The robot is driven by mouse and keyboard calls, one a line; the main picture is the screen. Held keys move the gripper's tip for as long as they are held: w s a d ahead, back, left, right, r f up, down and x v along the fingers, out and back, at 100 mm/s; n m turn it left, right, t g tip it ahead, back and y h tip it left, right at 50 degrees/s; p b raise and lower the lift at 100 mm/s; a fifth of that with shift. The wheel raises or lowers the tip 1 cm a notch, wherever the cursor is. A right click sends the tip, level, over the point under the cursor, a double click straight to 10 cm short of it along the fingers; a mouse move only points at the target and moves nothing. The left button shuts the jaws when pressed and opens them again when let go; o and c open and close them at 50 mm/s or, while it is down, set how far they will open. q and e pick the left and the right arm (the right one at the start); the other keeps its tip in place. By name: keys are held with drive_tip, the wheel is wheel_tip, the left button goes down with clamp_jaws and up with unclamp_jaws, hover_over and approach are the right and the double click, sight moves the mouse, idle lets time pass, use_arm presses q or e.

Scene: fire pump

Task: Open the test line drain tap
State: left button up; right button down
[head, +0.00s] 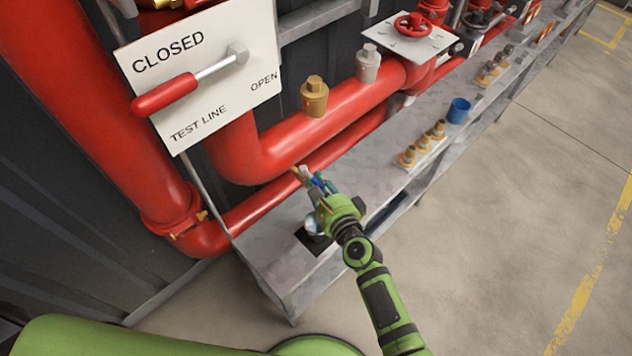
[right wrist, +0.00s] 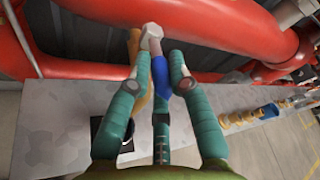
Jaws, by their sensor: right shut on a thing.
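The test line drain tap shows as a small brass body (head: 300,173) with a blue lever (head: 327,184), just below the big red pipe. In the right wrist view the blue lever (right wrist: 161,77) hangs below a grey hex head (right wrist: 152,33), with brass (right wrist: 134,55) beside it. My right gripper (head: 320,187) is shut on the blue lever; its green fingers (right wrist: 158,84) stand around it and hide part of it. A glass vessel (head: 315,226) stands on a black square on the bench, below my right gripper. My left gripper is not in view.
The plate reading CLOSED, OPEN and TEST LINE (head: 215,108) has a red-handled lever (head: 165,96). Red pipes (head: 345,108) run close behind my gripper. The bench (head: 275,262) carries brass fittings (head: 424,143) and a blue cup (head: 459,110). The floor at right is clear.

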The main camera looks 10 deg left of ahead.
drive_tip(key=c, duration=1.3)
unclamp_jaws()
drive_tip(key=shift+w+d+r, duration=0.15)
drive_tip(key=shift+w+r, duration=0.15)
drive_tip(key=shift+r, duration=0.1)
drive_tip(key=shift+o, duration=0.5)
drive_tip(key=shift+f, duration=0.1)
drive_tip(key=shift+s, duration=0.1)
drive_tip(key=shift+f, duration=0.1)
drive_tip(key=shift+s+d, duration=0.2)
drive_tip(key=shift+s, duration=0.35)
drive_tip(key=v, duration=1.1)
drive_tip(key=shift+a, duration=0.1)
